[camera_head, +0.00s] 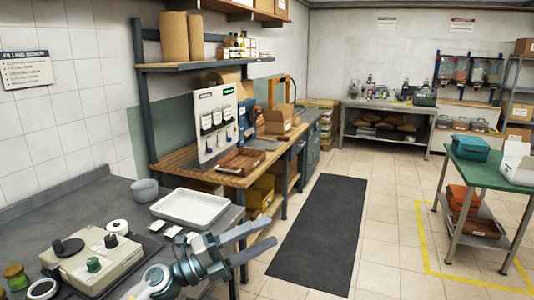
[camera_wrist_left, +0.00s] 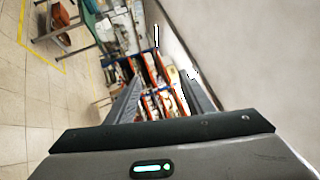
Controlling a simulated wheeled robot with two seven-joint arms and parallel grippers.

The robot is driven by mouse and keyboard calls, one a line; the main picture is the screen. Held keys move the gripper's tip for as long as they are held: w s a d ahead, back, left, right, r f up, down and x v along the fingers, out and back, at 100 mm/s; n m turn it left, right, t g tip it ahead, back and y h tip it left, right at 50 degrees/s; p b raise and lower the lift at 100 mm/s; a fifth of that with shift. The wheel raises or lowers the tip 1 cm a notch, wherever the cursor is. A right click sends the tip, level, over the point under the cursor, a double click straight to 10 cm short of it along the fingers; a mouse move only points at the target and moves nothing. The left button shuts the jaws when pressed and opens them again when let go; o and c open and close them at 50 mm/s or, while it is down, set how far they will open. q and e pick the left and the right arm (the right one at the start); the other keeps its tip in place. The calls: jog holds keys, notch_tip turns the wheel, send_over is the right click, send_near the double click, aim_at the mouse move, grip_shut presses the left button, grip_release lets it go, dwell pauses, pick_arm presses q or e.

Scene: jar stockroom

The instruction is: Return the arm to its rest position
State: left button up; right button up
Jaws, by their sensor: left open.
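My left gripper (camera_head: 272,231) reaches in at the bottom middle of the head view, over the floor to the right of the grey counter's edge. Its two dark fingers are spread apart with nothing between them. In the left wrist view the fingers (camera_wrist_left: 160,90) also stand apart and empty, pointing toward distant shelves. My right gripper is in neither view.
The grey counter (camera_head: 120,186) holds a beige device (camera_head: 93,260), a white tray (camera_head: 190,207), a grey bowl (camera_head: 145,190) and small jars. A dark mat (camera_head: 320,232) lies on open floor. A green-topped table (camera_head: 480,158) stands at right.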

pick_arm(q)
jog(key=s+a+f+n+t+y, duration=0.35)
jog(key=a+f+n+y, duration=0.6)
jog(key=n, duration=0.35)
jog(key=s+a+f+n+t+y, duration=0.3)
jog(key=a+f+n+t+y, duration=0.2)
jog(key=a+f+n+y, duration=0.6)
jog(key=s+f+n+g, duration=0.65)
jog(key=s+f, duration=0.65)
jog(key=s, duration=0.3)
jog(key=s+f+g+h, duration=0.1)
jog(key=s+f+g, duration=0.15)
jog(key=s, duration=0.65)
jog(key=s+f+g, duration=0.2)
jog(key=s+g, duration=0.2)
jog(key=s, duration=0.4)
jog(key=s+d+f+x, duration=0.1)
jog(key=s+x, duration=0.2)
jog(key=x, duration=0.9)
jog(key=s+f+x, duration=0.1)
jog(key=s+x, duration=0.1)
jog(key=x, duration=1)
jog(key=s+f, duration=0.5)
jog(key=f, duration=0.4)
jog(key=s+f, duration=0.6)
jog(key=f, duration=0.3)
jog(key=shift+s+a+h, duration=0.15)
jog(key=shift+a+h, duration=0.05)
jog(key=shift+h, duration=0.25)
